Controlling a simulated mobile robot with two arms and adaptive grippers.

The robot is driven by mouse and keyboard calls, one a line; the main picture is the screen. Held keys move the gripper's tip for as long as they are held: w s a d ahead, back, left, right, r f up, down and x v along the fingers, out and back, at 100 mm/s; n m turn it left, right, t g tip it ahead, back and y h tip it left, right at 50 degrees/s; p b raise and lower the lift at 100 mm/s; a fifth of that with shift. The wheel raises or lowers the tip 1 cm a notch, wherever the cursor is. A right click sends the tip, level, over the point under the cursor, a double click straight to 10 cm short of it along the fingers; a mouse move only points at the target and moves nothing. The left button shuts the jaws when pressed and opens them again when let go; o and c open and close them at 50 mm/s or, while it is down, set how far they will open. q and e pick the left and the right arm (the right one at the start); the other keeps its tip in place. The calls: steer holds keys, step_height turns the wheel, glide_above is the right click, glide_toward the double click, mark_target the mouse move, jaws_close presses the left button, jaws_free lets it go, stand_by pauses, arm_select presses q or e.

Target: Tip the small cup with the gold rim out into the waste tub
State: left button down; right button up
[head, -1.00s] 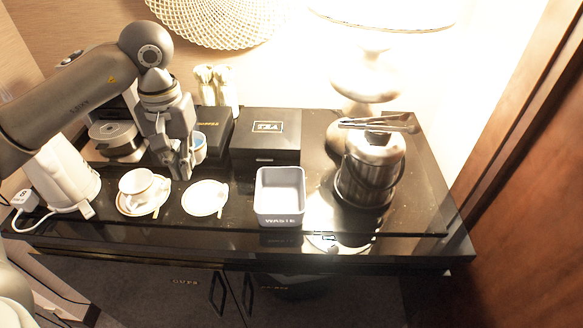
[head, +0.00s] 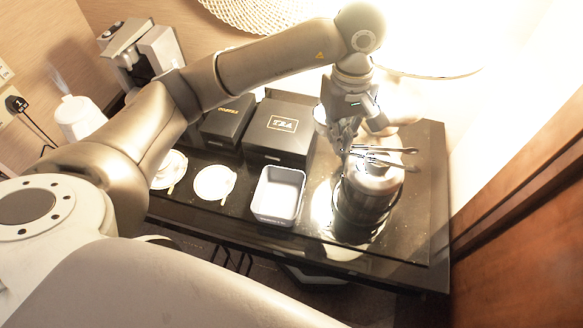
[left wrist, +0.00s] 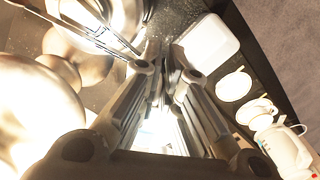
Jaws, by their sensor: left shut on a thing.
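My left gripper (head: 343,148) is at the right, above and behind the ice bucket, to the right of the waste tub. It is shut on a small pale cup (head: 320,114), which shows beside the fingers; glare hides its rim and contents. In the left wrist view a bright patch shows between the fingers (left wrist: 160,95). The white waste tub (head: 278,196) stands near the counter's front edge, open and apparently empty; it also shows in the left wrist view (left wrist: 208,42). My right gripper is in neither view.
The steel ice bucket (head: 362,200) with tongs (head: 385,151) on top stands close to the gripper. The tea box (head: 281,136) and coffee box (head: 226,120) stand behind the tub. An empty saucer (head: 214,183) lies left of it. A lamp glares at the back.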

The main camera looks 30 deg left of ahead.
arm_select(q)
step_height(320, 180, down, 16)
steer(key=s+a+t+h+b, duration=0.1)
steer(key=s+t+h+b, duration=0.1)
steer(key=t+h+b, duration=0.1)
steer(key=shift+s+a+f+b, duration=0.15)
steer(key=shift+s+a+b, duration=0.15)
steer(key=shift+b, duration=0.55)
steer(key=shift+s, duration=0.1)
